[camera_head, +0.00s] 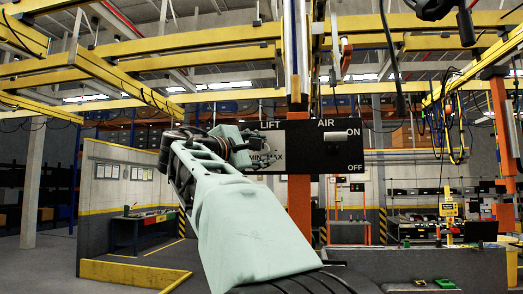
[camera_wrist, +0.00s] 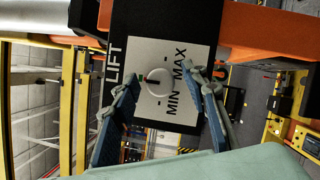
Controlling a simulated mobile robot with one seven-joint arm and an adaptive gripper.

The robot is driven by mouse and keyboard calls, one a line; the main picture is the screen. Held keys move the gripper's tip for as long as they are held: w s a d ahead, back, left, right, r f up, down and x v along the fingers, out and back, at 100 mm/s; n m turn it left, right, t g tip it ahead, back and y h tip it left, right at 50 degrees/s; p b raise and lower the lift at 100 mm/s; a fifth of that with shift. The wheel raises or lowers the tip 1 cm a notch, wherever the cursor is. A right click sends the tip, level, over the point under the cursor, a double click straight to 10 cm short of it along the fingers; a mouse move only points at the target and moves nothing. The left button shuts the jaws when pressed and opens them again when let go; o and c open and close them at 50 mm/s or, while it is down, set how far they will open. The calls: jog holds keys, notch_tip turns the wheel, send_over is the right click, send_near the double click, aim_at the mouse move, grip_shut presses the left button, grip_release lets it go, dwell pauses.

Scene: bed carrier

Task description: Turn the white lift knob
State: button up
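The white lift knob (camera_wrist: 157,78) shows in the wrist view as a round knob on a light plate marked MIN and MAX, beside the word LIFT. The plate sits on a black control panel (camera_head: 296,170). In the head view the knob is hidden behind my gripper and arm. My gripper (camera_wrist: 163,84) is open, its two blue-grey fingers spread on either side of the knob in the wrist view. Whether the fingertips touch the knob cannot be told. In the head view my gripper (camera_head: 240,147) is in front of the panel's left part.
The panel's right part has an AIR switch (camera_head: 325,138) with ON and OFF marks. An orange column (camera_head: 300,205) stands behind the panel. Yellow overhead beams (camera_head: 190,40) and hanging cables are around it. A low wall and yellow barrier (camera_head: 130,274) stand at left.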

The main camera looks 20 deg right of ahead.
jog(key=v, duration=1.2)
jog(key=shift+f, duration=0.1)
